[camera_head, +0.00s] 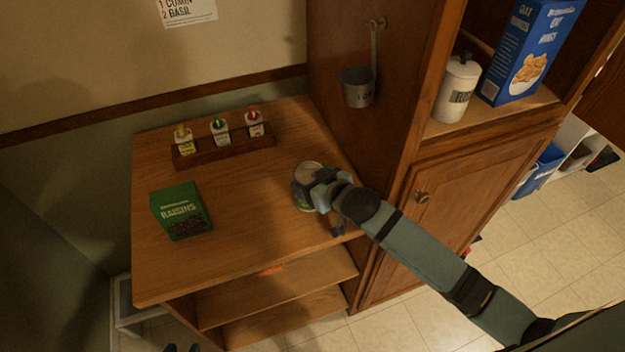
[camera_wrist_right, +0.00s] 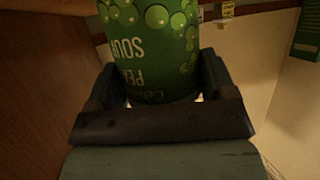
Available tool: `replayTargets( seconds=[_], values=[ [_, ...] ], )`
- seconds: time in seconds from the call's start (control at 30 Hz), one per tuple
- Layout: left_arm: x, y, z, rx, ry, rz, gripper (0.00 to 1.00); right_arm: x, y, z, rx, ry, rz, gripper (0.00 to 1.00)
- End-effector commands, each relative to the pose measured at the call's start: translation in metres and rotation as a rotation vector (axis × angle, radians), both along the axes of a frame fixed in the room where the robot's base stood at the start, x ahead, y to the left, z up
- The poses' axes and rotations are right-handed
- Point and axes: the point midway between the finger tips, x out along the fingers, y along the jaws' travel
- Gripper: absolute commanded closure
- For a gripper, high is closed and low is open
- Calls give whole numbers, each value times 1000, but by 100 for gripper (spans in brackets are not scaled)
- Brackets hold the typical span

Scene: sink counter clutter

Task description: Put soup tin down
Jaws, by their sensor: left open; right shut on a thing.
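The soup tin (camera_head: 307,171) is green with a pale metal lid, at the right side of the wooden counter in the head view. In the right wrist view the green soup tin (camera_wrist_right: 150,45) shows pea pictures and upside-down lettering. My right gripper (camera_head: 314,189) is shut on the tin, one finger on each side. The tin looks about upright; I cannot tell whether its base touches the counter, as the gripper hides part of it. My left gripper (camera_head: 183,348) shows only its fingertips at the bottom edge, apart and empty, low in front of the counter.
A tall cabinet (camera_head: 400,130) with a hanging metal cup (camera_head: 358,88) borders the right. The counter's middle and front are clear.

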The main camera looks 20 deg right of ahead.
Motion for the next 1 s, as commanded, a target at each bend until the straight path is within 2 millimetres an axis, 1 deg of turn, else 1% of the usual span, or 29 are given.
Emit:
replayTargets(
  seconds=[0.4,0.43,0.47,0.5,0.53,0.73,0.8,0.87,1.0],
  values=[
    [0,0,0,0,0,0,57,0,0,-6,1,-3,0,63],
    [0,0,0,0,0,0,57,0,0,-6,0,0,0,19],
    [0,0,0,0,0,0,57,0,0,-6,0,0,0,12],
    [0,0,0,0,0,0,57,0,0,-6,0,0,0,3],
    [0,0,0,0,0,0,57,0,0,-6,0,0,0,0],
    [0,-1,0,-1,0,-1,57,0,0,-6,-1,0,0,0],
    [0,-1,1,-1,0,-2,57,0,0,-3,-1,-1,0,0],
    [0,-1,-1,-1,0,-2,57,-5,-2,-3,0,0,0,0],
    [0,-1,-3,-1,0,-2,57,-25,-9,6,-1,0,0,0]
  ],
)
